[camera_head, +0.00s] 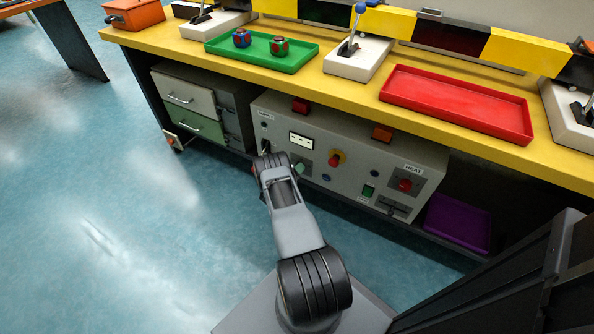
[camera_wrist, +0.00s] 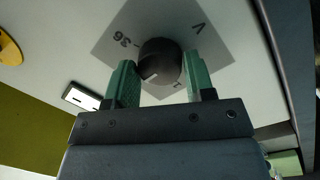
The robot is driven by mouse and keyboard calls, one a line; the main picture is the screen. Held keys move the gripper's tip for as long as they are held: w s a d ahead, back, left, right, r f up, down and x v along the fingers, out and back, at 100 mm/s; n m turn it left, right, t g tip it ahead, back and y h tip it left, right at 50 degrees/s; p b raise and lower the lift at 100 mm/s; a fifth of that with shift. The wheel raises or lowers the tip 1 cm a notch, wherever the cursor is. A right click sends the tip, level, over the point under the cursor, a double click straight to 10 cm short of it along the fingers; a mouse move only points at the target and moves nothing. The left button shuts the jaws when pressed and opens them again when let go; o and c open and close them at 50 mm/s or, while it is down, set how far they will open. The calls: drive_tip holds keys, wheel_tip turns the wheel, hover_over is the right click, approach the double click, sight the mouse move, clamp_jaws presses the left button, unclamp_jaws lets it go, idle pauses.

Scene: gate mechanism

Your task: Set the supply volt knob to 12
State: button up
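The supply volt knob is a dark round knob (camera_wrist: 160,62) on a grey square plate (camera_wrist: 135,25) with upside-down markings "V" and "36" in the wrist view. A light pointer mark shows on its lower left face. My gripper (camera_wrist: 160,70) has its two green fingers on either side of the knob. They look open, with little room to the knob, and I cannot see firm contact. In the head view my arm hides most of the knob's place on the left of the grey control panel (camera_head: 345,190).
Drawers (camera_head: 188,97) stand to the left and a purple bin (camera_head: 458,223) to the right.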

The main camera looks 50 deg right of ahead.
drive_tip(key=c, duration=0.5)
drive_tip(key=shift+f+n+b, duration=0.1)
drive_tip(key=shift+n+b, duration=0.2)
drive_tip(key=shift+n+t+h+b, duration=0.35)
drive_tip(key=shift+n+b, duration=1.35)
drive_tip(key=shift+n, duration=1.85)
drive_tip(key=shift+n+t+h+b, duration=0.15)
drive_tip(key=shift+n+t+b, duration=0.4)
drive_tip(key=shift+n+b, duration=2.1)
drive_tip(key=shift+n+p, duration=0.9)
drive_tip(key=shift+n, duration=0.2)
